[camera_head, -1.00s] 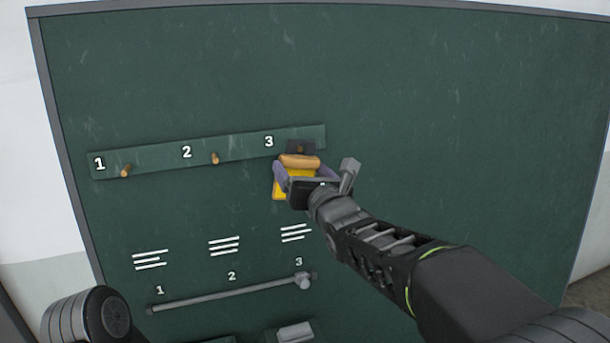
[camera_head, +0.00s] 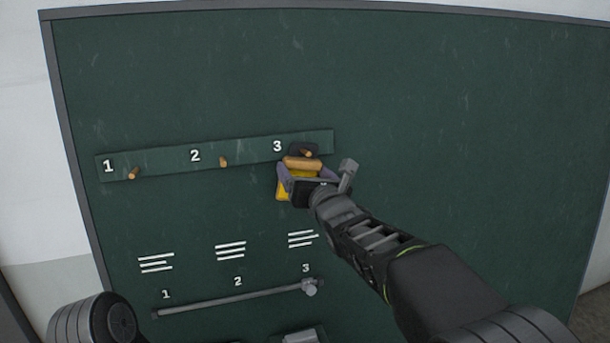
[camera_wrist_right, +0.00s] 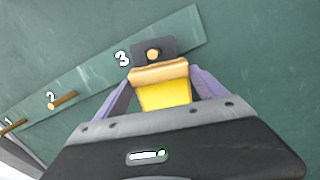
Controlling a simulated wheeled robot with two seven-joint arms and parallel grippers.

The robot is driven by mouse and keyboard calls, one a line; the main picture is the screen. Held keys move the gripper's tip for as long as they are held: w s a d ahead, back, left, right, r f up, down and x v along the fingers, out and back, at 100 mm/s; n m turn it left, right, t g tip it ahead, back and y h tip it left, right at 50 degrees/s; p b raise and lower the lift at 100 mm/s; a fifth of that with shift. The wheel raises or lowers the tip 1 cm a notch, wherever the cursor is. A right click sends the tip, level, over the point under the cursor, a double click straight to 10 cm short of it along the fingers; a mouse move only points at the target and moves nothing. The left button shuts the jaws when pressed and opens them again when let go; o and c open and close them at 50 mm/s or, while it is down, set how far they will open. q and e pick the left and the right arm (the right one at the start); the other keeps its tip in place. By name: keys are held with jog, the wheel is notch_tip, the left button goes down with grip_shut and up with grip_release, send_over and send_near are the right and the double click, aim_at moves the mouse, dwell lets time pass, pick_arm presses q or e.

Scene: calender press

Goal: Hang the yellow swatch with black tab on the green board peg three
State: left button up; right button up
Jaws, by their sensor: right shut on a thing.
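The yellow swatch (camera_head: 283,188) hangs below a tan wooden bar (camera_head: 302,163), with a black tab (camera_head: 298,148) above it. My right gripper (camera_head: 306,172) is shut on the swatch around the bar, one purple finger at each side. The green board's peg strip (camera_head: 240,155) carries three wooden pegs numbered 1 to 3. In the right wrist view the tab (camera_wrist_right: 167,44) lies at peg three (camera_wrist_right: 153,54), whose end shows in front of the tab, seemingly through it. The gripper hides part of the swatch. My left gripper is out of view.
Peg one (camera_head: 134,173) and peg two (camera_head: 223,161) are bare. Below, a grey rod (camera_head: 235,299) with a block at its right end runs along the board under numbers 1 to 3. The board right of the strip is clear.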

dwell(0.4)
jog(key=o, duration=1.3)
jog(key=shift+s+d+b, duration=0.1)
jog(key=shift+s+b, duration=0.25)
jog(key=shift+s, duration=0.2)
jog(key=b+v, duration=0.2)
jog(key=v, duration=0.4)
jog(key=shift+s+d, duration=0.25)
jog(key=shift+s, duration=0.1)
